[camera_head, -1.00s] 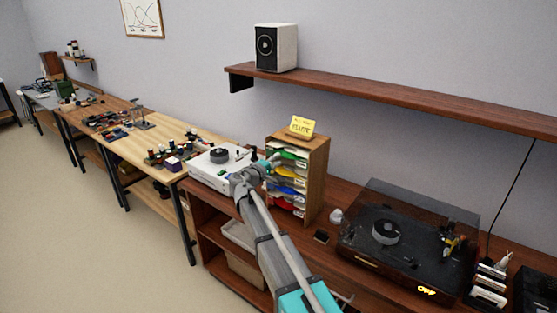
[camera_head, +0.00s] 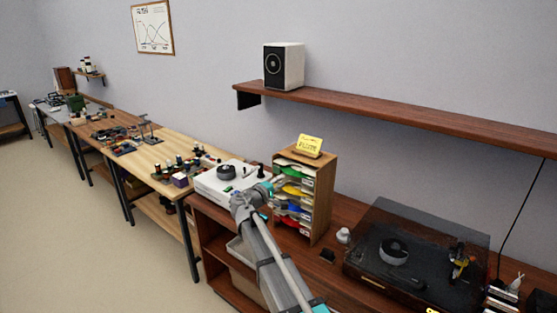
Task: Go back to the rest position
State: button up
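My arm reaches up from the bottom of the head view, grey with teal parts. My gripper (camera_head: 266,187) is at its far end, between the white turntable (camera_head: 212,186) and the wooden sorter rack (camera_head: 324,196). The fingers are small and partly hidden by the wrist, so I cannot tell whether they are open or shut, or whether they hold anything.
A dark turntable (camera_head: 377,282) with a smoky lid stands on the brown cabinet at right. A speaker (camera_head: 284,65) sits on the wall shelf (camera_head: 400,119) above. Workbenches with small parts (camera_head: 150,150) run to the left. The floor (camera_head: 80,240) at left is clear.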

jog(key=s+d+f+m+g+y, duration=0.1)
jog(key=s+d+f+m+g, duration=0.25)
jog(key=s+d+f, duration=0.35)
jog(key=s+d+f+m+g+y, duration=0.1)
jog(key=s+d+f+m+g, duration=0.3)
jog(key=s+d, duration=0.4)
jog(key=s+d+f+m+g+y, duration=0.1)
jog(key=s+f+g+y, duration=0.2)
jog(key=s, duration=0.6)
jog(key=s+f+m+g+y, duration=0.1)
jog(key=s+f+g+y, duration=0.2)
jog(key=s+y, duration=0.3)
jog(key=s+f, duration=0.1)
jog(key=s, duration=0.2)
jog(key=shift+s+d+f+m, duration=0.15)
jog(key=shift+d+m, duration=0.2)
jog(key=shift+d, duration=0.05)
jog(key=shift+g, duration=0.25)
